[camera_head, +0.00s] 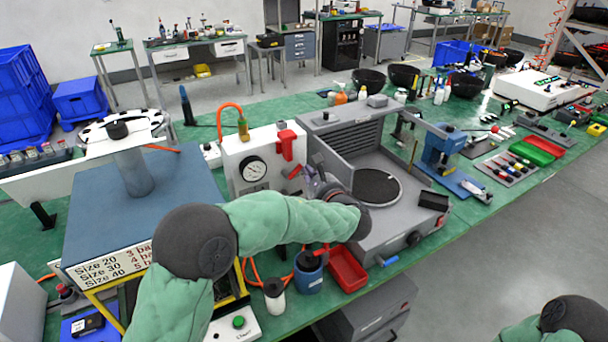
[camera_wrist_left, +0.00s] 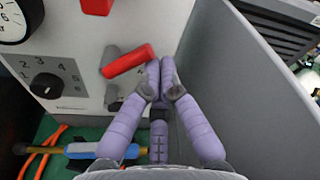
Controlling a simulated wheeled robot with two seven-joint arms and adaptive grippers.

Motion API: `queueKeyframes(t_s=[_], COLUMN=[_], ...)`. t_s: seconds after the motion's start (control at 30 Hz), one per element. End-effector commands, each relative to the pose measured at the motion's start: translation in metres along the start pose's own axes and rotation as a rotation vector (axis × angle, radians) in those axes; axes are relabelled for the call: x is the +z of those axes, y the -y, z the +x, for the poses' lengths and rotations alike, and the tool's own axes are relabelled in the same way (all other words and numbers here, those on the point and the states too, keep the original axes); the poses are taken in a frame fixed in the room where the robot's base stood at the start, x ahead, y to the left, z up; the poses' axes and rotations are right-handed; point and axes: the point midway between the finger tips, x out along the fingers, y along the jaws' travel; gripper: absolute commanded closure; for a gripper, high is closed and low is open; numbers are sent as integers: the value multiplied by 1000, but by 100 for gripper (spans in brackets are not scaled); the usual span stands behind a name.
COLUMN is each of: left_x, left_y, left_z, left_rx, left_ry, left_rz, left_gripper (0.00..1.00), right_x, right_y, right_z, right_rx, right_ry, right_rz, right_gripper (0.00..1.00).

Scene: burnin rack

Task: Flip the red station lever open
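The station is a white box (camera_head: 238,150) with a round gauge (camera_head: 253,170). On its front is a red lever (camera_head: 295,172), which shows larger in the left wrist view (camera_wrist_left: 128,60) as a red bar slanting up to the right from a grey mount. A second red part (camera_head: 286,146) sits above it. My left gripper (camera_head: 318,182) is in front of the box, partly behind my arm. In the left wrist view its purple fingers (camera_wrist_left: 160,68) are closed together with nothing visible between them, close beside the lever's right end; contact is unclear. My right gripper is out of view.
A numbered black knob (camera_wrist_left: 46,86) is left of the lever. A grey machine wall (camera_wrist_left: 240,80) stands close on the right, part of the grey machine (camera_head: 335,140). A red bin (camera_head: 347,270) and a blue cup (camera_head: 308,272) stand below at the bench's front.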

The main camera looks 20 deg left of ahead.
Motion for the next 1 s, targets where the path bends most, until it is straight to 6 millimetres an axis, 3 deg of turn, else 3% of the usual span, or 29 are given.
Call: queueKeyframes(t_s=[1.0], left_x=[33], left_y=[2], left_z=[-7], left_rx=[0], left_ry=[1], left_rz=[0], left_gripper=[100], right_x=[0], right_y=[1], right_z=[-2], right_rx=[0], right_ry=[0], right_rz=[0], right_gripper=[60])
